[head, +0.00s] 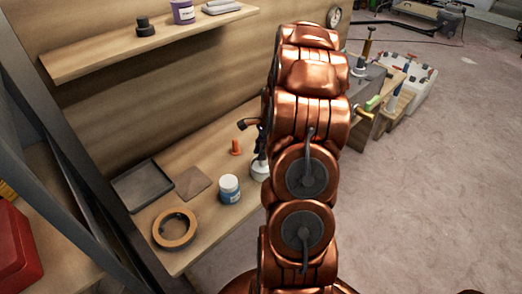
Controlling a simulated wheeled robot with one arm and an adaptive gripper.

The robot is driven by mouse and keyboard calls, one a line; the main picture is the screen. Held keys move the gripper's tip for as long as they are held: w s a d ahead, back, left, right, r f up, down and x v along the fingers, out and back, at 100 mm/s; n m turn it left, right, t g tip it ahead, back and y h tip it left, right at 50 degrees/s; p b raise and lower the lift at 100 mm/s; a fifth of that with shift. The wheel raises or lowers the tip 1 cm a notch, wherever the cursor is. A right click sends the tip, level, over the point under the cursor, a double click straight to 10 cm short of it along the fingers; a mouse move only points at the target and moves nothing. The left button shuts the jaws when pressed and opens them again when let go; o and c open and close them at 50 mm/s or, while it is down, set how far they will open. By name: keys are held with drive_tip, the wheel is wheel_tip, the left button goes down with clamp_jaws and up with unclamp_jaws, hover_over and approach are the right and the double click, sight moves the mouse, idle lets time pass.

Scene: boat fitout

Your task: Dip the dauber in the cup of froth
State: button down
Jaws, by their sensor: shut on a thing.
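My gripper (259,137) is small and dark in the head view, left of my copper arm, which hides much of it. It is over the wooden bench, shut on what seems to be the dauber; the held thing is mostly hidden and hard to make out. Just below it stands a pale, low cup (260,170), probably the cup of froth, its right side hidden by my arm. I cannot tell whether the held thing touches the cup or its contents.
On the bench (185,250) are a white jar with a blue label (229,190), an orange item (235,147), a tape roll (174,228), a grey tray (142,185) and a brown sheet (193,182). A shelf (150,48) overhangs the back.

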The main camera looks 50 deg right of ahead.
sight(261, 143)
drive_tip(key=shift+f, duration=0.55)
idle(1.5)
drive_tip(key=shift+r+p, duration=1.05)
drive_tip(key=shift+r, duration=2.45)
